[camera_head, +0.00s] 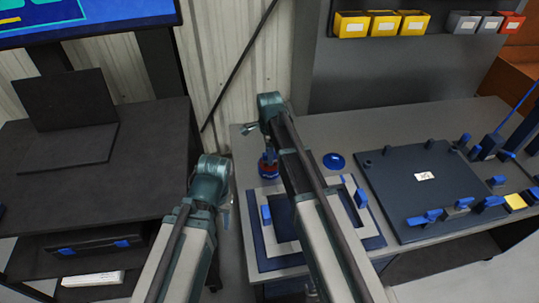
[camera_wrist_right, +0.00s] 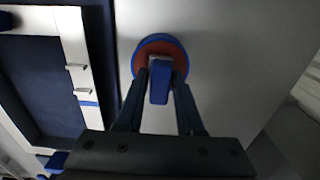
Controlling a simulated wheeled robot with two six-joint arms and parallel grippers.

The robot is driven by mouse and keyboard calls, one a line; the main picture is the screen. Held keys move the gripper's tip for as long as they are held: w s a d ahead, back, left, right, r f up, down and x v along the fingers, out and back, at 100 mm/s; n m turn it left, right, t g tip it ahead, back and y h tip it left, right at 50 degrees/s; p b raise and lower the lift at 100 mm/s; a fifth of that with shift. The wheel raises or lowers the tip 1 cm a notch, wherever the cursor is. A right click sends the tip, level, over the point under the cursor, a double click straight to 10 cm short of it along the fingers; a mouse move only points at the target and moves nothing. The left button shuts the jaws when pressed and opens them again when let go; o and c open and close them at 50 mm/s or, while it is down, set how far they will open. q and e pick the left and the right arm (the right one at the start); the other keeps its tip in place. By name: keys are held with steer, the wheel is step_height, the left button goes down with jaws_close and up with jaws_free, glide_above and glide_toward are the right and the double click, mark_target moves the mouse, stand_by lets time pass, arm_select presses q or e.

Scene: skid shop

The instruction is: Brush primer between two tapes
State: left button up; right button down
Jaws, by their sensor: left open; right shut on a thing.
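A round pot with a blue rim and red-brown primer (camera_wrist_right: 152,45) stands on the grey bench; in the head view the pot (camera_head: 268,169) is left of my right arm. My right gripper (camera_wrist_right: 160,72) is shut on a blue brush handle (camera_wrist_right: 159,88), directly over the pot. The brush's lower end is hidden, so I cannot tell how deep it sits. A pale framed panel (camera_head: 254,240) with a dark blue middle lies beside the pot, partly covered by my right arm. The two tapes are not clearly distinguishable. My left gripper (camera_head: 227,203) is open and empty, left of the bench.
A blue disc (camera_head: 334,161) lies on the bench behind the panel. Blue blocks (camera_head: 361,198) stand at the panel's sides. A dark board (camera_head: 425,185) with several blue clamps fills the right. A black desk (camera_head: 150,140) stands at the left.

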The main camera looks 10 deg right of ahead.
stand_by(0.4)
step_height(320, 180, up, 7)
steer(key=p, duration=0.7)
arm_select(q)
step_height(320, 180, up, 7)
stand_by(0.3)
